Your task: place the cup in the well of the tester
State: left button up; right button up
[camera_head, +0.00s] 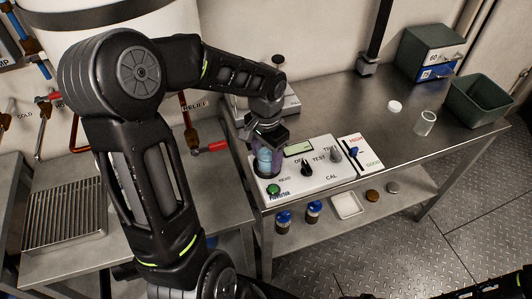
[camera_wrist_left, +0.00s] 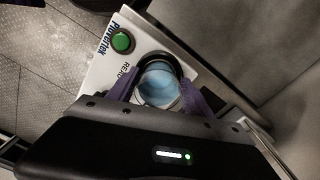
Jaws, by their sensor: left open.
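The cup (camera_head: 264,160), clear with pale blue contents, stands at the tester's left end. In the left wrist view the cup (camera_wrist_left: 160,85) sits within the dark ring of the well (camera_wrist_left: 174,59); how deep it sits I cannot tell. My left gripper (camera_head: 266,148) is open, its purple fingers on either side of the cup, also seen in the left wrist view (camera_wrist_left: 162,97). My right gripper is out of view.
An empty clear jar (camera_head: 425,123) and a white lid (camera_head: 394,106) stand on the bench to the right. Blue-capped bottles (camera_head: 284,218) stand on the lower shelf. The bench middle is clear.

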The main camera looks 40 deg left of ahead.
pick_arm(q)
notch_tip(320, 180, up, 12)
jog(key=shift+d, duration=0.15)
jog(key=shift+r, duration=0.1)
dwell(0.7)
jog(key=shift+c, duration=0.3)
dwell(1.1)
